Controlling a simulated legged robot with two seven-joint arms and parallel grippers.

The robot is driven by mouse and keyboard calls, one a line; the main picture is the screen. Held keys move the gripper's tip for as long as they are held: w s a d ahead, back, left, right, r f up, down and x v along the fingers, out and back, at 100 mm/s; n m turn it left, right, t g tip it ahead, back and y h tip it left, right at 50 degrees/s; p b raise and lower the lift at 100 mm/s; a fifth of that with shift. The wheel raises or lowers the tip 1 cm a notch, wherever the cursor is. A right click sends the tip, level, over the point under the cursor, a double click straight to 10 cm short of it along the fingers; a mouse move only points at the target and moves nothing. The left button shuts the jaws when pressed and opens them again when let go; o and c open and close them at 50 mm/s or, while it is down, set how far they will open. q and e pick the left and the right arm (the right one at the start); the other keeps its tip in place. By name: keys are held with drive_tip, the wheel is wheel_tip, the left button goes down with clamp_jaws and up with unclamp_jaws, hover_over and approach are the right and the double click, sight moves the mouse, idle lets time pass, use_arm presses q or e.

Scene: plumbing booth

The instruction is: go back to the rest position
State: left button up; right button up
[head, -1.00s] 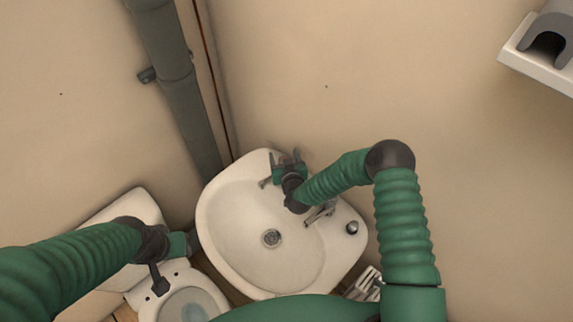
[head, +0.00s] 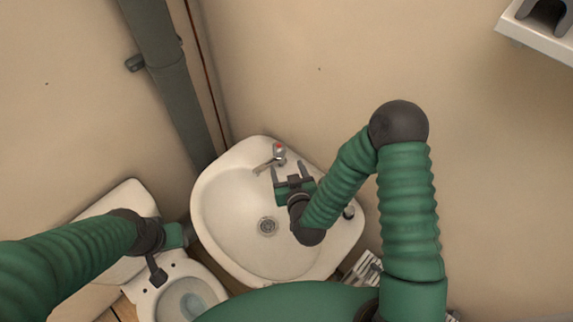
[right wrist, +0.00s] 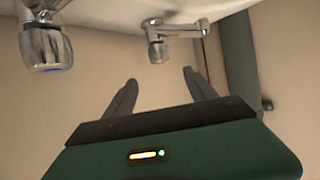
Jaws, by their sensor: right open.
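My right gripper (head: 289,170) is open and empty above the back of the white sink (head: 225,210). In the right wrist view its two dark fingers (right wrist: 160,77) stand apart with nothing between them. The red-marked tap (head: 279,153) lies just beyond the fingertips in the head view, apart from them. It appears also to be the chrome tap (right wrist: 160,38) in the right wrist view. My left gripper (head: 173,236) is over the toilet area at lower left; its fingers are hidden, so its jaws cannot be judged.
A blue-marked chrome tap (right wrist: 45,48) shows at left in the right wrist view. The toilet (head: 185,290) stands left of the sink. A grey pipe (head: 170,85) runs down the wall corner. A white shelf (head: 535,38) is at upper right. The wall between is clear.

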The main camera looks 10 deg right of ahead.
drive_tip(key=s+d+r+g, duration=0.3)
drive_tip(key=s+g, duration=0.2)
drive_tip(key=s, duration=0.4)
drive_tip(key=s+d+r+g, duration=0.4)
drive_tip(key=s+g, duration=0.2)
drive_tip(key=s, duration=0.2)
drive_tip(key=shift+s+d, duration=0.15)
drive_tip(key=shift+s, duration=0.2)
